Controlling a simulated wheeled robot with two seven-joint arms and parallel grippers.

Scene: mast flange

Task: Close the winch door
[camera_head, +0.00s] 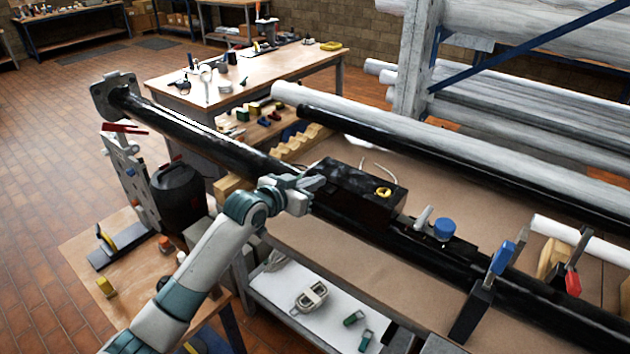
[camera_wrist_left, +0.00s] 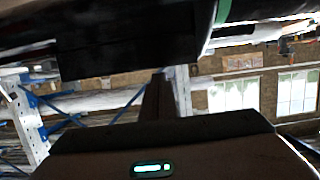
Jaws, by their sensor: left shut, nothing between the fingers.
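In the left wrist view a dark surface (camera_wrist_left: 130,45) fills the top, close to the fingers. My right gripper is not in view.
A blue-capped part (camera_head: 444,229) and clamps (camera_head: 502,257) stand along the mast to the right. A white shelf (camera_head: 335,320) with small parts lies below the bench. A black canister (camera_head: 178,198) stands at the left. Pale tubes (camera_head: 450,150) lie behind.

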